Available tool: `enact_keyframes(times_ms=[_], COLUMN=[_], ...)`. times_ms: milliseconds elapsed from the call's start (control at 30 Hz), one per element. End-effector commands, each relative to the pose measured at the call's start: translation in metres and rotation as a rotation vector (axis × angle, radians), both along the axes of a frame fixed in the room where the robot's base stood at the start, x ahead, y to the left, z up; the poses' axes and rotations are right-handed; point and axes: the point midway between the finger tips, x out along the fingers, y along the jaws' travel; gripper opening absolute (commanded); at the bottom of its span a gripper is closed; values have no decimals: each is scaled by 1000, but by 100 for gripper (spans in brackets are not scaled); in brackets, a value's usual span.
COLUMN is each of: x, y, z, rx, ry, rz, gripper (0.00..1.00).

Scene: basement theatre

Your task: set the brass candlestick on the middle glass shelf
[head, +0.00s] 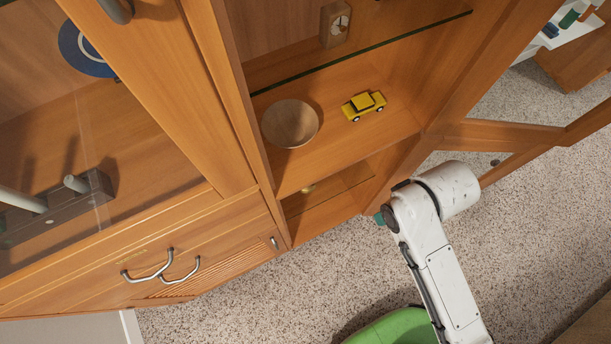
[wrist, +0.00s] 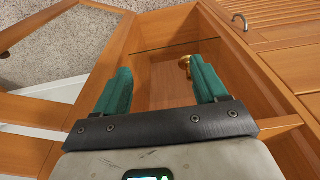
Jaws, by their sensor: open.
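A small brass object, likely the brass candlestick (head: 307,188), is low in the open cabinet in the head view. In the wrist view the brass candlestick (wrist: 184,64) shows just beside the right finger, which partly hides it. My gripper (wrist: 162,88) is open, with its green fingers apart and nothing between them, facing into the cabinet compartment. In the head view only a teal bit of my gripper (head: 378,217) shows, right of the low compartment. A glass shelf (head: 365,52) with a dark green edge crosses the cabinet above the bowl. I cannot tell whether it is the middle one.
A bowl (head: 290,123) and a yellow toy car (head: 364,105) stand on the level below the glass shelf. A small clock (head: 335,24) is above. The open cabinet door (head: 505,135) stands at the right. A green rounded thing (head: 395,328) is at the bottom.

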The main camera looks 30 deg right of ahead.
Motion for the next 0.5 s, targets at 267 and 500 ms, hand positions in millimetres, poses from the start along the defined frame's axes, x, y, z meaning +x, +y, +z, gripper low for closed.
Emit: enact_keyframes(times_ms=[267, 500], x=[12, 32], y=[5, 14], z=[-25, -60], rx=[32, 79], ry=[-46, -122], rz=[51, 127], gripper=[72, 72])
